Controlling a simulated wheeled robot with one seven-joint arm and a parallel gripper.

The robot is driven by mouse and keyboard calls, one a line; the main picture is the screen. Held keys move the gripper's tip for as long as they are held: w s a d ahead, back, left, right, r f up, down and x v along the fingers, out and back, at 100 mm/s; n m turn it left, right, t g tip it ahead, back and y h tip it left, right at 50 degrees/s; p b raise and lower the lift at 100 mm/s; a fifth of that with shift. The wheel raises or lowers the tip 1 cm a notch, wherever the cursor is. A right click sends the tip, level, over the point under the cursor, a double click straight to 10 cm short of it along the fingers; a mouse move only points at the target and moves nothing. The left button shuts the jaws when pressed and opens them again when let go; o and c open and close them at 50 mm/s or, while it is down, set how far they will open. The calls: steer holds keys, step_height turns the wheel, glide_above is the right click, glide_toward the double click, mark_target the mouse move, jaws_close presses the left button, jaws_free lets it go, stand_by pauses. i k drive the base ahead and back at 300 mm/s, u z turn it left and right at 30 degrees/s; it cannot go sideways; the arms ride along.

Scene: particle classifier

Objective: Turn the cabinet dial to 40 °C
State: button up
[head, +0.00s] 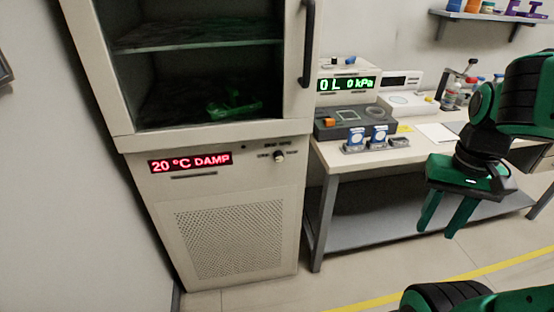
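The cabinet (147,175) stands left of centre, a beige unit with a dark glazed upper chamber and a perforated lower panel. Its red display (190,163) reads "20 °C DAMP". The cabinet dial (279,156) is a small knob on the right of the front panel, with small labels around it too blurred to read. My gripper (440,232) is at the right, green, pointing down, with its two fingers apart and nothing between them. It is in front of the workbench, well to the right of the dial and lower in the picture.
A workbench (345,160) stands right of the cabinet, with a green-lit display (347,84) and blue-labelled containers (379,134) on it. A vertical door handle (308,45) is above the dial. A wall shelf (490,16) is at upper right. Floor in front of the cabinet looks clear.

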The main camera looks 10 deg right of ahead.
mark_target(279, 157)
steer(key=u, duration=2.65)
steer(key=k, duration=0.65)
steer(key=z, duration=2.65)
